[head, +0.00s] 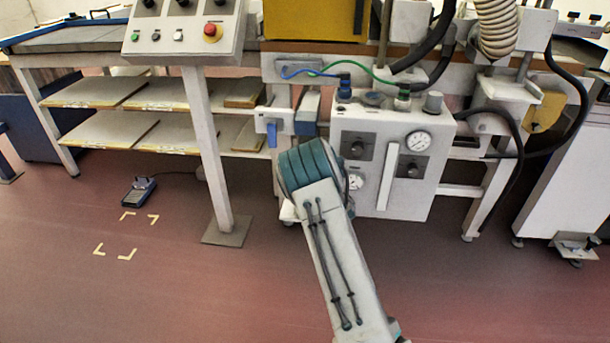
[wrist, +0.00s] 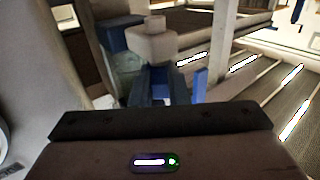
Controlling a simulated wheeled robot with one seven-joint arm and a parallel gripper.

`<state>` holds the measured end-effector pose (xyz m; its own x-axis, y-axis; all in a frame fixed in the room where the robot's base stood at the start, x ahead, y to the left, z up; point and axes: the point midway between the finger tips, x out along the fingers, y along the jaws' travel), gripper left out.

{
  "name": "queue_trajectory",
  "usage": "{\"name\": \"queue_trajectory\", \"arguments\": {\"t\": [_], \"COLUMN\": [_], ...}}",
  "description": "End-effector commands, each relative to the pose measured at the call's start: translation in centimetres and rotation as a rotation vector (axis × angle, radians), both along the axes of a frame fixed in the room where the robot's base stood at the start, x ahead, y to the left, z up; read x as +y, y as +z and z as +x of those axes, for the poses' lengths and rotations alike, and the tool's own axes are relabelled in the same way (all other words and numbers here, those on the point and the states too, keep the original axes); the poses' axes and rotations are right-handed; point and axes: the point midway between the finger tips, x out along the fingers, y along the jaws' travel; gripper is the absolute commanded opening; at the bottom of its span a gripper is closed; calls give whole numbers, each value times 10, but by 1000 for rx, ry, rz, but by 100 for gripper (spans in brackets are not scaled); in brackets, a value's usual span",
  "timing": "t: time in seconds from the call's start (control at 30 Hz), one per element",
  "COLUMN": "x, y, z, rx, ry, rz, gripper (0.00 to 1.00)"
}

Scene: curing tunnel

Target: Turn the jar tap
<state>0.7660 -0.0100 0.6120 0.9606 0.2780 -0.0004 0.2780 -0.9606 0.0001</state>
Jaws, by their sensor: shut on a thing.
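The jar tap shows in the head view as a pale block (head: 267,114) with a blue lever (head: 272,134) hanging down, just left of the white control box. In the wrist view, the pale tap body (wrist: 151,44) with a small knob on top stands just beyond my gripper (wrist: 158,86). The dark fingers are shut on the tap's handle, just below the body. A blue upright piece (wrist: 200,90) shows right of the fingers. Most of the gripped part is hidden between the fingers. In the head view, my arm hides most of my gripper.
The white box (head: 390,150) with a gauge and knobs stands close right of my arm. A control panel on a post (head: 205,150) stands to the left, before shelves (head: 155,95).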

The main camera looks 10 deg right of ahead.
Motion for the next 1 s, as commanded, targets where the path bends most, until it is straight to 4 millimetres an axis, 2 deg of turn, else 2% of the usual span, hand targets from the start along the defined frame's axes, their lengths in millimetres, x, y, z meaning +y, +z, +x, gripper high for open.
{"name": "queue_trajectory", "arguments": {"t": [0.3,0.7,0.73,0.8,1.0], "x": [-3,-2,-2,-2,-2], "y": [1,1,1,1,1], "z": [1,1,1,1,1], "rx": [-2,-2,-2,-2,-1], "ry": [84,92,92,92,92], "rz": [0,0,0,0,-1], "gripper": [0,0,17,36,36]}}
